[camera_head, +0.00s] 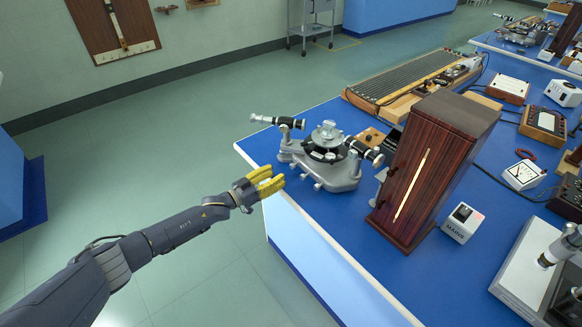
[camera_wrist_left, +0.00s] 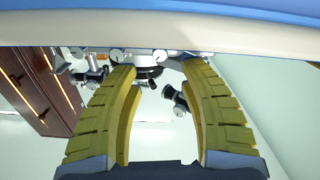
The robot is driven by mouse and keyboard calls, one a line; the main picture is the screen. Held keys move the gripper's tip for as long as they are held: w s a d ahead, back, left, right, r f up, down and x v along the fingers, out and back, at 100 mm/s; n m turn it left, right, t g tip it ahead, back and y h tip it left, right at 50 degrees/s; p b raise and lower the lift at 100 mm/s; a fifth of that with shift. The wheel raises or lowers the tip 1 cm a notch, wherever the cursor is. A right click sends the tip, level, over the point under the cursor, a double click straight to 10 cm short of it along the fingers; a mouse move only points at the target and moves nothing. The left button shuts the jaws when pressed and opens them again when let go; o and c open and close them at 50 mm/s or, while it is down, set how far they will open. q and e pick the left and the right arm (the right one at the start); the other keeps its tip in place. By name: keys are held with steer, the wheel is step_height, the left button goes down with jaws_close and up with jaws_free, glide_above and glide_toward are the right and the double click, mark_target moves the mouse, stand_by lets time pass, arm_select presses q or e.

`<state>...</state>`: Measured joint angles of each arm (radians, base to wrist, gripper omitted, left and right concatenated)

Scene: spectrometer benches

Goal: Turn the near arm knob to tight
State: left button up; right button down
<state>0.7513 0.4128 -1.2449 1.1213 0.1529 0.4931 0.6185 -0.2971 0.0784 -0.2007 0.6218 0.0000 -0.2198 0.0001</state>
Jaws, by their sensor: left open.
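The spectrometer (camera_head: 318,166) is a grey metal instrument with a round central table, standing near the left corner of the blue bench. One black-and-silver tube (camera_head: 277,122) points left and another (camera_head: 365,152) points right. I cannot pick out the near arm knob for certain at this size. My left gripper (camera_head: 268,180) has yellow fingers and is just left of the spectrometer, off the bench edge and apart from it. In the left wrist view the gripper (camera_wrist_left: 162,72) is open and empty, with the spectrometer (camera_wrist_left: 148,72) appearing upside down beyond the fingers. My right gripper is not in view.
A tall dark wooden box (camera_head: 432,165) with a bright slit stands right of the spectrometer. A small white box (camera_head: 462,222) sits beside it. A long slotted board (camera_head: 410,77) and several meters lie farther back. The floor left of the bench (camera_head: 345,265) is clear.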

mark_target(291, 167)
arm_select(q)
steer(key=shift+x, duration=3.75)
jaws_close()
